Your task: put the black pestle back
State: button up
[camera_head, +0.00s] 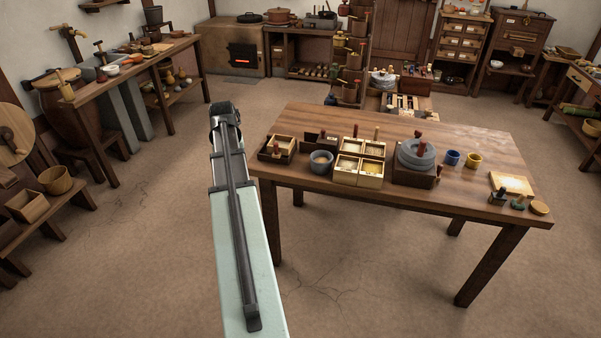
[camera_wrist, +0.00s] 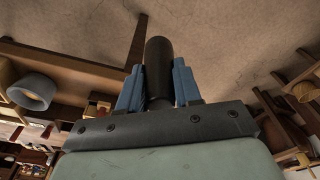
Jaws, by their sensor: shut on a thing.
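In the wrist view my gripper (camera_wrist: 157,68) has its two blue fingers shut on a black pestle (camera_wrist: 158,50). The pestle's rounded end sticks out past the fingertips, and its other end is hidden between the fingers. In the head view my arm rises left of the table, but the fingers and the pestle cannot be made out there. A grey mortar-like bowl (camera_head: 321,160) stands on the table's left part. A grey bowl, apparently the same one, shows at the left of the wrist view (camera_wrist: 32,90), apart from the pestle.
The wooden table (camera_head: 450,140) also holds light wooden boxes (camera_head: 360,165), a dark box (camera_head: 276,150), a grey quern (camera_head: 416,155), a blue cup (camera_head: 452,158) and a yellow cup (camera_head: 474,160). Crowded benches line the left wall. Floor around my arm is clear.

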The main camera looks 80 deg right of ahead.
jog(key=s+d+r+m, duration=0.2)
jog(key=s+d+m, duration=0.2)
jog(key=s+d, duration=1.55)
jog(key=shift+g, duration=0.3)
jog(key=shift+w+d+f, duration=0.2)
jog(key=shift+w+f, duration=0.1)
jog(key=shift+f, duration=1.4)
jog(key=shift+w+d+f, duration=0.15)
jog(key=shift+w+f, duration=0.1)
jog(key=shift+f, duration=1.5)
jog(key=shift+w+d+f, duration=0.2)
jog(key=shift+w+f, duration=0.1)
jog(key=shift+f, duration=1.4)
jog(key=shift+f, duration=0.1)
jog(key=o, duration=0.8)
jog(key=shift+c, duration=0.2)
notch_tip(320, 180, up, 12)
jog(key=a, duration=0.1)
jog(key=shift+s+a, duration=0.15)
jog(key=shift+a, duration=0.05)
